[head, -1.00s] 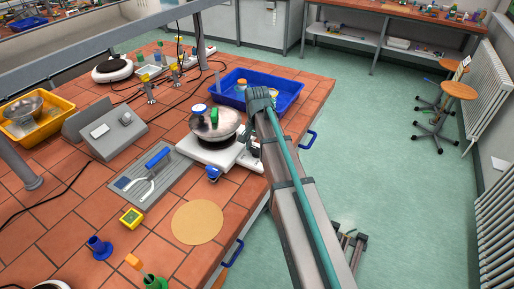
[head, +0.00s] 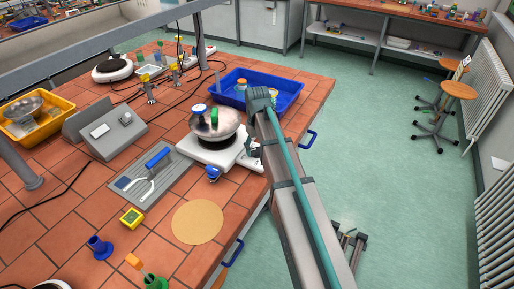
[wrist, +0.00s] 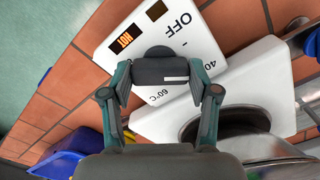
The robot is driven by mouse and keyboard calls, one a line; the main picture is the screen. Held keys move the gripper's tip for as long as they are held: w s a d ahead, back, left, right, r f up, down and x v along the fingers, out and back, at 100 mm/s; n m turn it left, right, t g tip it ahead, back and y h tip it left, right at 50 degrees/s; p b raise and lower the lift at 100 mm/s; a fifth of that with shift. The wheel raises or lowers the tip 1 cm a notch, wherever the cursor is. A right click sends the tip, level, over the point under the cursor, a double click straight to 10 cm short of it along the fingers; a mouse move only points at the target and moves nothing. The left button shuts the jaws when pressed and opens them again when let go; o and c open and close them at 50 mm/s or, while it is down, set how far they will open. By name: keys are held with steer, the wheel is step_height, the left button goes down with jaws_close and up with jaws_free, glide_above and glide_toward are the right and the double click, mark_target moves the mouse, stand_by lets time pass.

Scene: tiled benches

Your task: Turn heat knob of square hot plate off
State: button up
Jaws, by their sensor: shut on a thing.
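The square hot plate (head: 222,160) is white and stands near the bench's right edge, with a round metal pan (head: 228,124) on top. Its control panel (wrist: 200,48) shows close up in the wrist view, with OFF, 40 and 60°C marks and an orange HOT display (wrist: 124,39). The dark heat knob (wrist: 159,51) sits on this panel, mostly hidden behind my fingertips. My gripper (wrist: 160,72) is shut on the knob. In the head view my gripper (head: 251,148) is at the panel, partly covered by my arm.
A blue tub (head: 285,103) stands behind the hot plate. A grey tray (head: 172,183) with tools, a cork-coloured disc (head: 197,222) and a yellow timer (head: 131,217) lie to the left and front.

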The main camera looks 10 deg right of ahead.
mark_target(257, 148)
steer(key=n, duration=0.3)
steer(key=shift+n, duration=2.1)
steer(key=o, duration=1.2)
steer(key=shift+c, duration=0.2)
step_height(257, 148, up, 12)
